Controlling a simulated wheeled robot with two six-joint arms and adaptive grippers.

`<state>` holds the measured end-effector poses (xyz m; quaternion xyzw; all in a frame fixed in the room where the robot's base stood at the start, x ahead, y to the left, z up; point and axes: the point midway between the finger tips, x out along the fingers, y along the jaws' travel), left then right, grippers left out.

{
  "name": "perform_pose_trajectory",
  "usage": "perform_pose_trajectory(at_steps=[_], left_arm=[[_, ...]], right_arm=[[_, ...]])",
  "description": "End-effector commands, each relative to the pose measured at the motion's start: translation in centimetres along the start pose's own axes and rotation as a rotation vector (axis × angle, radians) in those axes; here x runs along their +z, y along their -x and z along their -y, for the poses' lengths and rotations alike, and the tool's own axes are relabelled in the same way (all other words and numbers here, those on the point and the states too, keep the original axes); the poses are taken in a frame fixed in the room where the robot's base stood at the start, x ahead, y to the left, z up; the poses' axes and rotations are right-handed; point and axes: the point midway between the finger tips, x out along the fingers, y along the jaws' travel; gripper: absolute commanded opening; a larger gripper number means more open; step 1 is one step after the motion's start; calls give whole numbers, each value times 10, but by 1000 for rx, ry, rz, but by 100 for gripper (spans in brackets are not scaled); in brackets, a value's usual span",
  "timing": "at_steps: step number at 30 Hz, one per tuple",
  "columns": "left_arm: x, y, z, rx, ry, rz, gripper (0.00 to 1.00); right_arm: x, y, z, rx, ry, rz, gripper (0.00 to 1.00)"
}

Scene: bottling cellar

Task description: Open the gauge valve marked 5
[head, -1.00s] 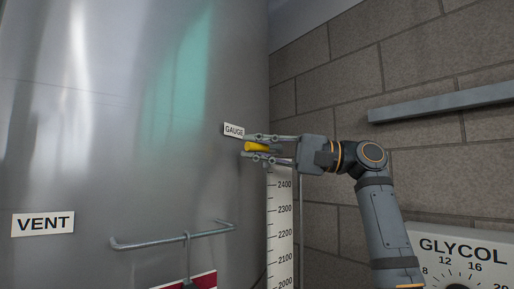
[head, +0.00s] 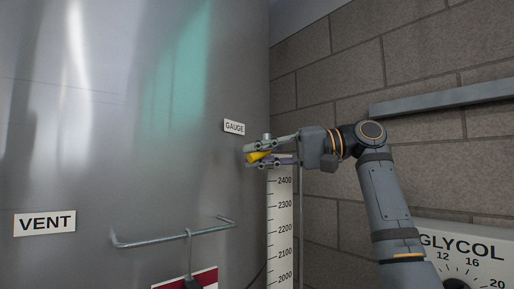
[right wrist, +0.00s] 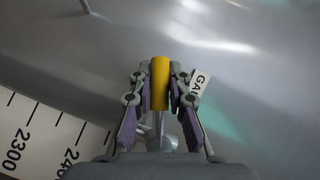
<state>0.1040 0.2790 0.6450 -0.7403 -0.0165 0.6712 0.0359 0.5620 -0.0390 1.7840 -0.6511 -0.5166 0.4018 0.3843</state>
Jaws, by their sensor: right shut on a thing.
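A yellow valve handle (head: 257,156) is on the gauge valve at the right side of the steel tank (head: 120,130). No mark 5 is readable. My right gripper (head: 251,155) comes from the right and is shut on the handle, which sits tilted between its fingers. In the right wrist view the handle (right wrist: 160,84) stands between the two finger pads, and the GAUGE plate (right wrist: 199,83) is partly hidden by a finger. The valve body is mostly hidden. My left gripper is out of view.
A white level scale (head: 281,225) runs down just below the gripper. A metal rail (head: 175,235) with a hanging hook and red-white sign (head: 205,281) is lower left. A VENT plate (head: 44,222) is far left. A GLYCOL dial panel (head: 463,246) is lower right.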

Motion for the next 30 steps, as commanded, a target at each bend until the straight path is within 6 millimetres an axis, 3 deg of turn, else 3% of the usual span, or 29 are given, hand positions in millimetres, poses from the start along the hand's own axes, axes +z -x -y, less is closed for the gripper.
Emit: perform_pose_trajectory(at_steps=[13, 30], left_arm=[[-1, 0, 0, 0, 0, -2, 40], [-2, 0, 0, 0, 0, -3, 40]], right_arm=[[0, 3, -11, 153, 157, 40, 0], [0, 4, -13, 175, 180, 45, 0]])
